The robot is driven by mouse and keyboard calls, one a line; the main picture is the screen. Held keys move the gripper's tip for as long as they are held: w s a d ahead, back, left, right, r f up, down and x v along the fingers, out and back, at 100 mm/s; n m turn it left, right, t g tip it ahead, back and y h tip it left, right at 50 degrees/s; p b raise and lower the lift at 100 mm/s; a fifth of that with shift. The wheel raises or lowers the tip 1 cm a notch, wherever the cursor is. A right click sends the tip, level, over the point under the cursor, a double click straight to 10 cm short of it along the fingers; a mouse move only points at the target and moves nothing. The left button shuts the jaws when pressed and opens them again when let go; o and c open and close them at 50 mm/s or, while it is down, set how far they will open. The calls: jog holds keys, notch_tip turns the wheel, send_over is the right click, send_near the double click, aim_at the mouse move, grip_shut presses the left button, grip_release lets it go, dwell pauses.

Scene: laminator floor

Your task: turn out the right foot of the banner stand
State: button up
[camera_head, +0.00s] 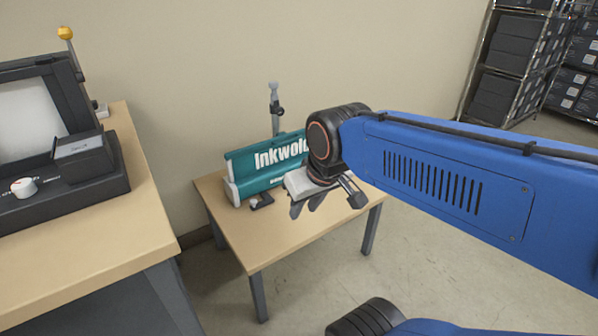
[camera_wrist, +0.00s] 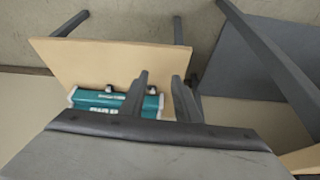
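The banner stand (camera_head: 262,168), a teal case with white lettering and pale end caps, rests on the small table; its right part is hidden behind my arm in the head view. It also shows in the wrist view (camera_wrist: 95,100), which looks upside down. One dark foot (camera_head: 261,201) shows at the case's left front in the head view. In the wrist view two small feet, one at left (camera_wrist: 110,88) and one at right (camera_wrist: 151,89), show along the case edge; their angle is unclear. My gripper (camera_head: 306,208) hangs above the table in front of the case, fingers apart and empty (camera_wrist: 159,76).
The small wooden table (camera_head: 240,235) has bare top in front of the case. A grey post (camera_head: 275,105) rises behind the case. A workbench (camera_head: 90,235) with a dark machine (camera_head: 70,165) stands at left. Shelves of dark boxes (camera_head: 505,65) are at back right.

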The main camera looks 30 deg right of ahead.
jog(key=w+d+f+m, duration=0.1)
jog(key=w+d, duration=0.4)
jog(key=w, duration=0.5)
jog(key=w+d+m, duration=0.1)
jog(key=w+d, duration=0.3)
jog(key=w, duration=0.5)
jog(key=w+d+f+m+h, duration=0.1)
jog(key=w+d+f, duration=0.4)
jog(key=w+d, duration=0.2)
jog(key=w+d+f+m, duration=0.1)
jog(key=w+d+f, duration=0.3)
jog(key=w+d, duration=0.3)
jog(key=x, duration=1.7)
jog(key=shift+s+d+f, duration=0.15)
jog(key=shift+d+f, duration=0.05)
jog(key=shift+d, duration=0.05)
grip_shut()
